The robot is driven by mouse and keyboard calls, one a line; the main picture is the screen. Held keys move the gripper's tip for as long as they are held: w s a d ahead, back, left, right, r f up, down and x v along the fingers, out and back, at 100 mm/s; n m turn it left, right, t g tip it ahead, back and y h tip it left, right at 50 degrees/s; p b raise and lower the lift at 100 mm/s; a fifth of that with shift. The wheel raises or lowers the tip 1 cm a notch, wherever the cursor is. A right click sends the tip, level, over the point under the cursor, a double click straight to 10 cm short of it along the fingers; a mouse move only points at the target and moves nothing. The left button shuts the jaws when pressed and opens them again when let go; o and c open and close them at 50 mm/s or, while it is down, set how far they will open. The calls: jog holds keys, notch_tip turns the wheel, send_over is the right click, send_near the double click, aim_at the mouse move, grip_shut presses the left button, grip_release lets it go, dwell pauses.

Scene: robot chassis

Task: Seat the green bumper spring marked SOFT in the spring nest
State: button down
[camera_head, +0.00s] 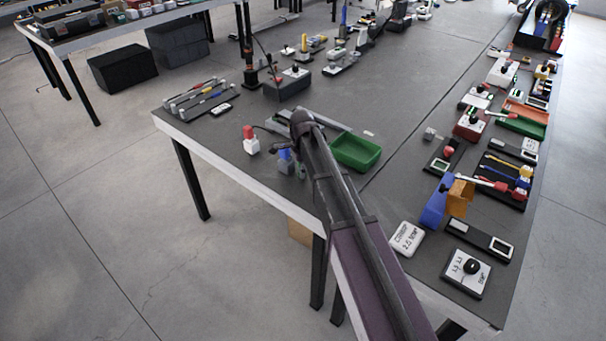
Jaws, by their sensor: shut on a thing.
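My arm reaches from the bottom of the head view up over the near part of the long grey table (420,105). My gripper (281,143) shows only as small dark parts beside the arm's far end, low over the near left part of the table. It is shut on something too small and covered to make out. A small blue and grey item (285,158) is just below it in the picture; I cannot tell whether they touch. I cannot make out the green spring marked SOFT or the spring nest.
A red-topped white item (250,140) stands left of my gripper. A green tray (355,151) is right of my arm. Pen-like tools (198,97) lie near the left edge.

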jog(key=shift+f, duration=0.1)
dwell(0.3)
jog(key=shift+f, duration=0.15)
jog(key=shift+c, duration=1.6)
grip_release()
notch_tip(320, 180, up, 12)
jog(key=p, duration=1.2)
jog(key=shift+r, duration=0.2)
